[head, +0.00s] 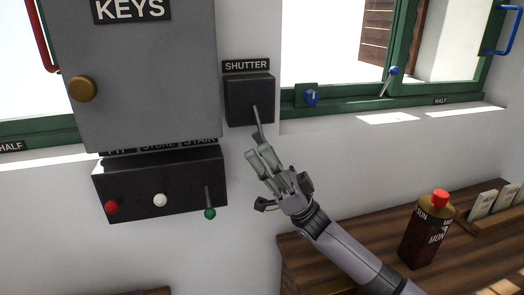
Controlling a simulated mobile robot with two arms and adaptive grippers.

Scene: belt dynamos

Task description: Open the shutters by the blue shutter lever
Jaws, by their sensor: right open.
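The shutter lever (256,118) is a thin grey rod that comes out of a dark box (247,90) under a SHUTTER sign, on the white wall between the cabinet and the right window. It points downward, and its lower end is at or behind my right gripper's fingers, so no blue knob shows on it. My right gripper (258,152) is open, with its fingertips right at the rod's lower end. I cannot tell whether they touch it. The shutters are mostly out of view; a brown slatted shutter (376,35) shows outside the right window. My left gripper is not in view.
A grey KEYS cabinet (140,75) hangs at left. Below it, a dark switch box (160,187) has red, white and green knobs. The green window frame (350,103) carries blue handles.

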